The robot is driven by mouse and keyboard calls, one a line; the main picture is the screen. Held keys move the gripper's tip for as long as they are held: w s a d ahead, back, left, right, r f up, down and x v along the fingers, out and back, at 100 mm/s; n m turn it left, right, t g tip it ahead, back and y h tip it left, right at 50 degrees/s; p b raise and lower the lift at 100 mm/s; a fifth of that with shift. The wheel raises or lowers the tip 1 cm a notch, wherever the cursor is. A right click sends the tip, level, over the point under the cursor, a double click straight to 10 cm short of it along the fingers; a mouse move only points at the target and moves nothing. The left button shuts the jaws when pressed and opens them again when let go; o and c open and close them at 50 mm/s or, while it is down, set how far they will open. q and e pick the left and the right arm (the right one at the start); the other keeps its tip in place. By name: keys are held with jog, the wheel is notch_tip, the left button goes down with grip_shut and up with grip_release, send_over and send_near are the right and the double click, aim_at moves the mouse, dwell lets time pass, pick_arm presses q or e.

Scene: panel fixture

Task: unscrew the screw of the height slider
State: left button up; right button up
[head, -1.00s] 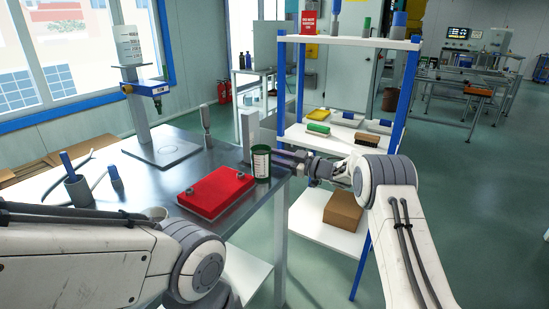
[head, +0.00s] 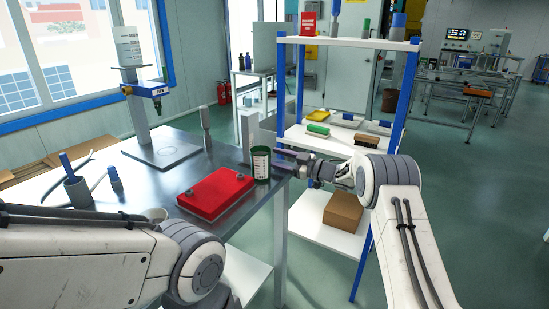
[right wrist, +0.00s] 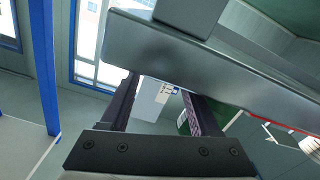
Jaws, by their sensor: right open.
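The height slider (head: 146,88) is a blue block on an upright grey post at the back left of the table, with a white scale plate above it. A small yellowish knob (head: 127,90) shows on its left side; I cannot tell whether this is the screw. My right gripper (head: 282,160) is at the table's right edge, beside the dark green labelled can (head: 261,165), far from the slider. In the right wrist view its fingers (right wrist: 165,85) are apart with nothing held between them. My left arm enters at lower left, but its gripper is not visible.
A red case (head: 216,192) lies at the table's (head: 170,190) front right. A pen cup (head: 78,190) and a blue-capped item (head: 115,178) stand at left. A grey-handled tool (head: 206,127) stands upright near the back edge. A white shelf (head: 330,143) rises on the right.

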jog(key=v, duration=0.9)
jog(key=shift+s+d+p, duration=0.15)
jog(key=shift+d+p, duration=0.1)
jog(key=shift+p, duration=0.15)
